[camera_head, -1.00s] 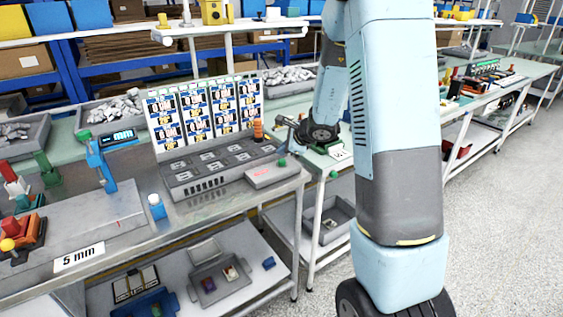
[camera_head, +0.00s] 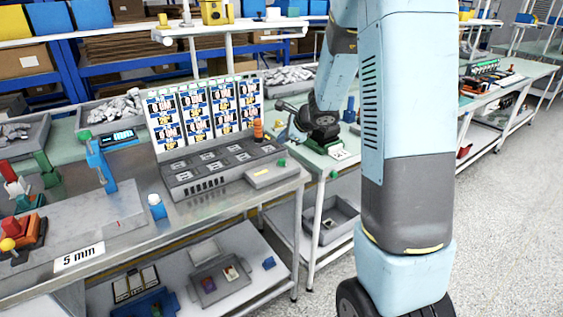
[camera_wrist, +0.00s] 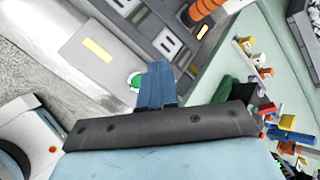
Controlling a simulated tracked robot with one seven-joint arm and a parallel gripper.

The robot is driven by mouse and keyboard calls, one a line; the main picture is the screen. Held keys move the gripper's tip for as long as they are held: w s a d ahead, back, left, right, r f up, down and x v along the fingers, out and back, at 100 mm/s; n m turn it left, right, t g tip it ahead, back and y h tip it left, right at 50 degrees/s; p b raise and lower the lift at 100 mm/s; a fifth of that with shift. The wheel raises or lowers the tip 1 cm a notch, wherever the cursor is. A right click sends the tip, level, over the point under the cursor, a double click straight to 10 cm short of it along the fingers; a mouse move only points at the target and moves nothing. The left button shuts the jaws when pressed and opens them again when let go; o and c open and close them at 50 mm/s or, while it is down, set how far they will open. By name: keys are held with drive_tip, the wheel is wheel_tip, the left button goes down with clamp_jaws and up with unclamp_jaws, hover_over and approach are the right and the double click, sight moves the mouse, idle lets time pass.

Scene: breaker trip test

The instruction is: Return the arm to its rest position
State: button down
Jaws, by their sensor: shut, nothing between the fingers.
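My arm rises on the right of the head view, bent over toward the bench. My gripper (camera_wrist: 157,70) shows in the wrist view as blue fingers, shut together and empty. In the head view the gripper end is small and partly hidden by my wrist, just right of the test station (camera_head: 217,160). The wrist view looks down past the fingers at the station's grey box with a green button (camera_wrist: 136,80). The fingers overlap the button's right side in that picture; whether they touch anything cannot be told.
An orange beacon (camera_head: 258,130) stands on the station's right corner. Side benches (camera_head: 500,88) run behind my arm. The floor (camera_head: 515,215) at right is clear.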

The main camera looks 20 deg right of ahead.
drive_tip(key=shift+r, duration=0.1)
drive_tip(key=s+a+r+n+g+y, duration=0.1)
drive_tip(key=s+a+r+n, duration=0.2)
drive_tip(key=s+r+n, duration=0.4)
drive_tip(key=s+a+r+n+g, duration=0.1)
drive_tip(key=s+a+r+n, duration=0.25)
drive_tip(key=s+r, duration=0.45)
drive_tip(key=s+d+n+h, duration=0.2)
drive_tip(key=s+n, duration=0.1)
drive_tip(key=s, duration=0.4)
drive_tip(key=s+d+r+n+h, duration=0.1)
drive_tip(key=s+d+n, duration=0.1)
drive_tip(key=s+n, duration=0.2)
drive_tip(key=s+d+r+n+h, duration=0.1)
drive_tip(key=s+d+n+h, duration=0.1)
drive_tip(key=s, duration=0.8)
drive_tip(key=shift+n+h, duration=0.3)
drive_tip(key=shift+n, duration=0.45)
idle(3.0)
